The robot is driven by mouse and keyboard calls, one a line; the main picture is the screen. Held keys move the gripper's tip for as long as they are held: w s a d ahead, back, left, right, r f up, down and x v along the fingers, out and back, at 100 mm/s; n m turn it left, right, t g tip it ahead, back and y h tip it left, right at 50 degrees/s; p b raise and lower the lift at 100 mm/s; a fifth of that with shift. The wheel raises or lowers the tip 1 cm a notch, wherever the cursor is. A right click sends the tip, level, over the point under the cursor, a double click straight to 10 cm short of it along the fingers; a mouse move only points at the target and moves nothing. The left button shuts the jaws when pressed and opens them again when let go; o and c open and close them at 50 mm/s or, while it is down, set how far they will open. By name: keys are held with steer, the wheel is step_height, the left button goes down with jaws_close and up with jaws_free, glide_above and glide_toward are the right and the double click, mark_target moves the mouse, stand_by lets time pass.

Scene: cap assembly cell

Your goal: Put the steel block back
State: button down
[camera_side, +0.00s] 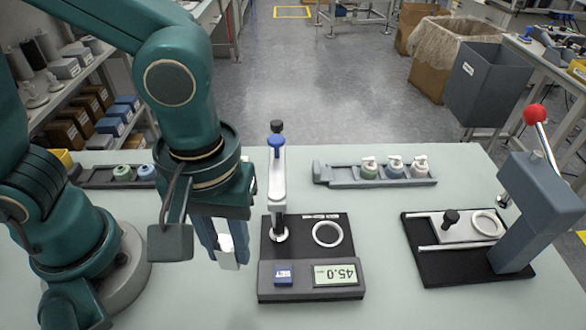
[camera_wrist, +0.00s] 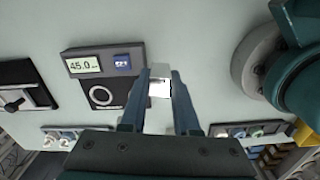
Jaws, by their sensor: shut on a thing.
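The steel block (camera_side: 227,251) is pale and shiny and sits between the fingers of my gripper (camera_side: 223,256), to the left of the gauge. In the wrist view the block (camera_wrist: 159,88) shows between the two blue-grey fingertips of my gripper (camera_wrist: 160,80). My gripper is shut on it. The fingers hide part of the block, and I cannot tell how far it is above the table. The gauge (camera_side: 310,294) has a dark plate with a white ring mark, a blue-topped post, and a display reading 45.0.
A press (camera_side: 535,215) with a red-knobbed lever stands at the right on a dark base. A grey rack (camera_side: 325,176) with several small capped bottles is at the back middle. Another rack (camera_side: 95,176) is at the back left. The front left table (camera_side: 200,300) is clear.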

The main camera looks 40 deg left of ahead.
steer(key=shift+f, duration=3.05)
steer(key=shift+f, duration=0.25)
steer(key=shift+f, duration=0.35)
steer(key=shift+f, duration=0.1)
steer(key=c, duration=0.6)
jaws_free()
steer(key=shift+o, duration=0.2)
steer(key=shift+w+d, duration=0.1)
